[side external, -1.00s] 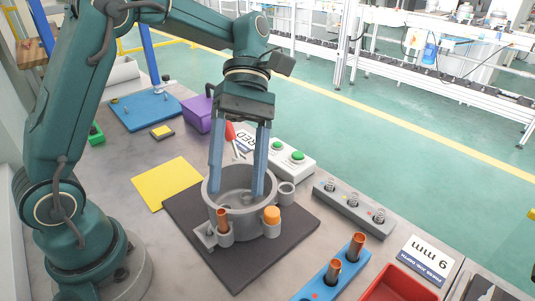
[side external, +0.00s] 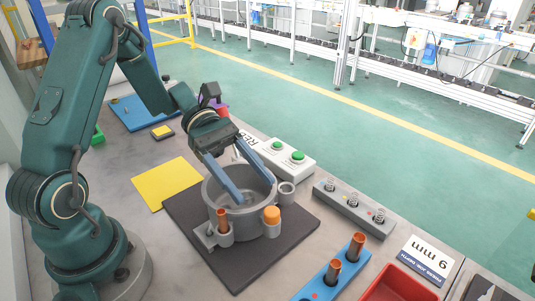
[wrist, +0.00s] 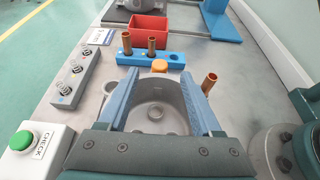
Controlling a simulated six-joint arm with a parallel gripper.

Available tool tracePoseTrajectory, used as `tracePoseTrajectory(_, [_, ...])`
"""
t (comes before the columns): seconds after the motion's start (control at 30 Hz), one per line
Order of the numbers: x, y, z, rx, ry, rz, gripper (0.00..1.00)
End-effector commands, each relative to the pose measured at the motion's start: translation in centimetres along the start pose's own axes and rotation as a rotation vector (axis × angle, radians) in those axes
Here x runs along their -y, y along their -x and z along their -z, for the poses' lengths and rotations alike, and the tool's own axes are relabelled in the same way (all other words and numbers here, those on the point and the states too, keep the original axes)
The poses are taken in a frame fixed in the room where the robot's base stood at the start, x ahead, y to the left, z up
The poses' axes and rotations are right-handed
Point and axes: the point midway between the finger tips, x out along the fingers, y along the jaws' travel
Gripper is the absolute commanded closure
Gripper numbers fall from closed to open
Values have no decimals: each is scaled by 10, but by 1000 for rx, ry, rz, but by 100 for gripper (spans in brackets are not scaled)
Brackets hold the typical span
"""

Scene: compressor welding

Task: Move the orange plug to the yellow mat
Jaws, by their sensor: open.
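The orange plug (side external: 271,215) sits in a small holder on the near right side of the grey compressor pot (side external: 252,224). It also shows in the wrist view (wrist: 160,66), beyond the pot and between my fingers. The yellow mat (side external: 167,184) lies flat and empty on the table, left of the pot. My gripper (side external: 254,198) is open and tilted, its blue fingers reaching over the pot's opening. In the wrist view my gripper (wrist: 160,82) has its fingers spread with nothing between them, and the plug is beyond the tips.
A copper tube (side external: 222,220) stands at the pot's near side, left of the plug. The pot rests on a dark mat (side external: 245,272). A button box (side external: 287,158), a spring rack (side external: 352,205), a blue tube rack (side external: 318,284) and a red bin (side external: 398,286) stand rightward.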

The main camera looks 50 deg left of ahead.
Motion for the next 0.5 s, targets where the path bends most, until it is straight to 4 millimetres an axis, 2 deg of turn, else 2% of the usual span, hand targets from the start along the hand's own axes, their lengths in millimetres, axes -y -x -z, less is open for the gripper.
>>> tracePoseTrajectory(0.3, [1,-35,0,1,0,7,34])
tracePoseTrajectory(0.5, [1,-49,1,-1,0,4,34])
